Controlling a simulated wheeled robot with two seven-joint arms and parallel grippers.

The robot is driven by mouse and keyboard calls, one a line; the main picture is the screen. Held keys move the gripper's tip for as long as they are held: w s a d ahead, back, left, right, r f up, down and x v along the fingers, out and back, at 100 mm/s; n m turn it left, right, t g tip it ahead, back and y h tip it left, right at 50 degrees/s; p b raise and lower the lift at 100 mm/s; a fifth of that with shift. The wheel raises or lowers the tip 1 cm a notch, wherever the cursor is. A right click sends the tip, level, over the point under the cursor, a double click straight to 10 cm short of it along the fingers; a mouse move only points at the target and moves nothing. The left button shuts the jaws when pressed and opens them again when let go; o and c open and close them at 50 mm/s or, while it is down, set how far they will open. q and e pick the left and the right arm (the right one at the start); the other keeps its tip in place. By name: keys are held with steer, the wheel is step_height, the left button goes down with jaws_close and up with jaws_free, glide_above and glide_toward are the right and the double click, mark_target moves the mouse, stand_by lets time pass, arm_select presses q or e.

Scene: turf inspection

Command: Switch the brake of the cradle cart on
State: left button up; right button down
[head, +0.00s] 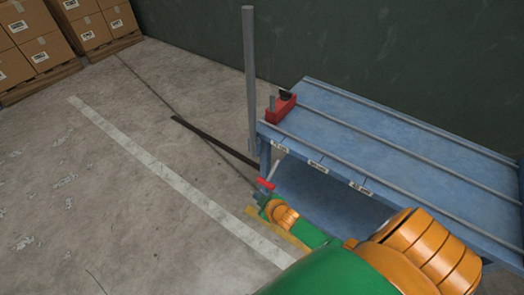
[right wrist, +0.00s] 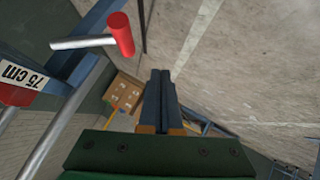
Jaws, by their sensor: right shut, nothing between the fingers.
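The blue cradle cart (head: 400,140) stands at the right in the head view, with rails along its top. A red-handled lever (head: 265,183) sits low at its near left corner. In the right wrist view the lever shows as a red grip (right wrist: 121,34) on a metal rod, at the upper left. My right gripper (head: 261,198) is just below the lever in the head view. In the right wrist view its fingers (right wrist: 160,76) are shut and empty, pointing past the lever to its right, apart from it in the picture. My left gripper is not in view.
A red block with a black knob (head: 281,106) sits on the cart's top corner. A grey post (head: 249,80) rises beside the cart. Stacked cartons (head: 85,25) stand at the back left. The floor left of the cart is open.

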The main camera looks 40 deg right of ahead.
steer(key=s+a+r+p, duration=0.2)
steer(key=s+r, duration=0.1)
steer(key=s, duration=0.5)
steer(key=shift+a+p, duration=0.25)
steer(key=shift+p, duration=0.05)
steer(key=shift+r, duration=0.1)
